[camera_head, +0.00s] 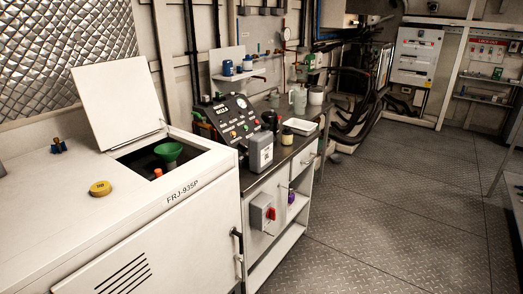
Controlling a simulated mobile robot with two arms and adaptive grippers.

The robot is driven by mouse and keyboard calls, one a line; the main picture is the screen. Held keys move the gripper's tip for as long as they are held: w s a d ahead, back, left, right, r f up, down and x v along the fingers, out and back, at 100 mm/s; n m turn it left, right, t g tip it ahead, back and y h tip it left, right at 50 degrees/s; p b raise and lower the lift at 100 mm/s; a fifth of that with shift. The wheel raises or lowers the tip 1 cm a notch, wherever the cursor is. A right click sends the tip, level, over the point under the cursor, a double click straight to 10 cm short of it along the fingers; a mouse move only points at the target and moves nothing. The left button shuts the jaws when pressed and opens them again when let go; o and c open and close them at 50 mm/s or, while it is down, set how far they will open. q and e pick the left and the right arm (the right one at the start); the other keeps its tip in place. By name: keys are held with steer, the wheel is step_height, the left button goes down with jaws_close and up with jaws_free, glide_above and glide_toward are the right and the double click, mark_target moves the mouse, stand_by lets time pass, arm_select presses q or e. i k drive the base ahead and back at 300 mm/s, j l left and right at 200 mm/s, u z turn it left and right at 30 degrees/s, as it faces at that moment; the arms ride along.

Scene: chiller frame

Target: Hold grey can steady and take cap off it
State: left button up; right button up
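A grey, box-shaped can (261,154) with a pale label stands upright on the dark counter (292,155), close to the white cabinet. Its top is small in the picture, and I cannot clearly make out its cap. A dark object stands right behind it, partly hidden. Neither of my grippers shows in the head view, and nothing is seen touching the can.
The white cabinet (60,215) has a raised lid (117,92), a green funnel (168,152) in its opening and a yellow round piece (100,188) on top. A control panel (228,115) stands behind the can. A small bottle (287,136) is to its right. The floor (390,215) is clear.

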mark_target(260, 145)
steer(key=i+l+z, duration=0.3)
steer(key=i, duration=0.35)
steer(key=i+l+z, duration=0.35)
steer(key=i, duration=0.3)
steer(key=i+z, duration=0.3)
steer(key=i, duration=0.4)
steer(key=i+l+u, duration=0.15)
steer(key=i, duration=0.35)
steer(key=i+l+u, duration=0.15)
steer(key=i, duration=0.4)
steer(key=i+u, duration=0.2)
steer(key=u, duration=0.2)
steer(key=i+l+u, duration=0.15)
steer(key=u, duration=0.25)
steer(key=i+l+u, duration=0.2)
steer(key=u, duration=0.15)
steer(key=i+l+u, duration=0.1)
steer(key=l+u, duration=0.15)
steer(key=u, duration=0.15)
